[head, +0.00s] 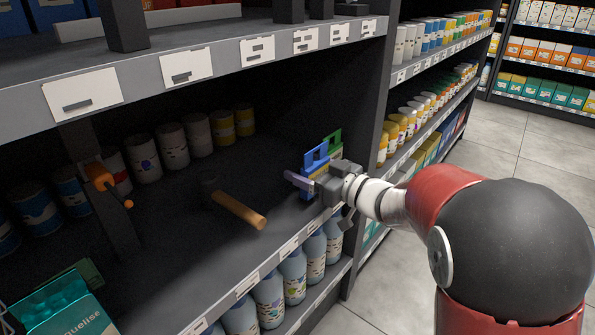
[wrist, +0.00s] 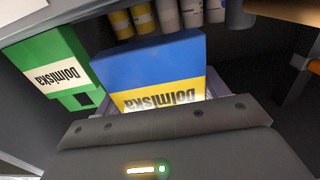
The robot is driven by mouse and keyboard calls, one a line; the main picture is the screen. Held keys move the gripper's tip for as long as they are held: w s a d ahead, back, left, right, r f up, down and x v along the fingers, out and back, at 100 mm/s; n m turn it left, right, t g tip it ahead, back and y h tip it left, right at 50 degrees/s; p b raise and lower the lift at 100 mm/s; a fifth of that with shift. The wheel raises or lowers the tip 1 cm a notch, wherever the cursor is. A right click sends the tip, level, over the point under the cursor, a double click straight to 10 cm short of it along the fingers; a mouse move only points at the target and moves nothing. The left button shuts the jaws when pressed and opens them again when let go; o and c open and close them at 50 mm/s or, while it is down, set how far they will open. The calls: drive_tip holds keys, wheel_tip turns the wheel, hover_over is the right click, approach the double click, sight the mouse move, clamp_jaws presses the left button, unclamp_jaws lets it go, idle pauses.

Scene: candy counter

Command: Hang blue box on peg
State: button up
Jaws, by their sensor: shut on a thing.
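The blue box (head: 316,157) has a hang-tab top and stands upright near the right end of the shelf. In the wrist view, its blue and yellow face (wrist: 150,65), printed "Dolmiska", lies between my gripper's fingers. My gripper (head: 303,181) reaches in from the right and is shut on it at its lower part. Whether the box touches the shelf or the green box is hard to tell. An orange peg-like piece (head: 98,178) sticks out from a dark upright at the left; I cannot tell for certain that it is the peg.
A green box (head: 334,143) of similar shape stands just behind the blue box; it is left of it in the wrist view (wrist: 60,70). A wooden-handled hammer (head: 240,211) lies mid-shelf. Cans (head: 172,146) line the back. A shelf (head: 225,62) hangs above; bottles (head: 293,275) stand below.

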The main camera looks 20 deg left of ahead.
drive_tip(key=s+d+r, duration=0.4)
drive_tip(key=d+r, duration=0.1)
drive_tip(key=d, duration=0.4)
drive_tip(key=shift+d+r+p, duration=0.15)
drive_tip(key=shift+p, duration=0.3)
